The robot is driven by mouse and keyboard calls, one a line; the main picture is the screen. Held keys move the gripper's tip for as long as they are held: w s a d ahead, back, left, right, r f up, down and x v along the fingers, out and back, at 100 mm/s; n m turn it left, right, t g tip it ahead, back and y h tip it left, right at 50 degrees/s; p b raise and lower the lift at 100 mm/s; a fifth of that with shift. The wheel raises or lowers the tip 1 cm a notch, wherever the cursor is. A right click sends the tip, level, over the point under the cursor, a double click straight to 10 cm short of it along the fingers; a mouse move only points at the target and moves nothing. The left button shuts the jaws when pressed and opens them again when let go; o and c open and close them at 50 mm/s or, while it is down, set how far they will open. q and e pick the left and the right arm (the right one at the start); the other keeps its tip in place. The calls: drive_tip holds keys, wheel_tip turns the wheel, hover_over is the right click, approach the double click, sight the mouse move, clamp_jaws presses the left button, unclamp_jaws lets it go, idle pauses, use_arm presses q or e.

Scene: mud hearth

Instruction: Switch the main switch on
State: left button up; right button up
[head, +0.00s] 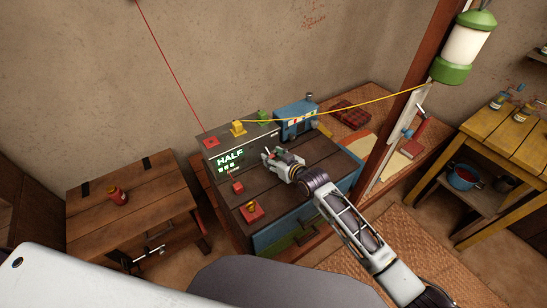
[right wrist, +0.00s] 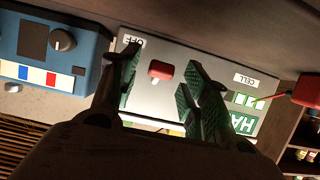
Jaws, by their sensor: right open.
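A grey panel (right wrist: 200,60) on the front of the box shows upside down in the right wrist view. A small switch with a red handle (right wrist: 160,70) sits on it, beside a small white label (right wrist: 133,40) too small to read surely. My right gripper (right wrist: 160,92) is open, its two green-padded fingers either side of the red handle in the picture; contact cannot be told. In the head view my right gripper (head: 272,155) is over the wooden box top, right of the green HALF display (head: 230,157), and hides the switch. My left gripper is not in view.
A blue unit (head: 296,118) with a dial stands behind my right gripper. Red (head: 211,142) and yellow (head: 238,129) terminals carry wires at the back of the box.

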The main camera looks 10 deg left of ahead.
drive_tip(key=shift+w+a+f, duration=0.1)
drive_tip(key=shift+w+a, duration=0.05)
drive_tip(key=shift+a, duration=0.05)
drive_tip(key=c, duration=1)
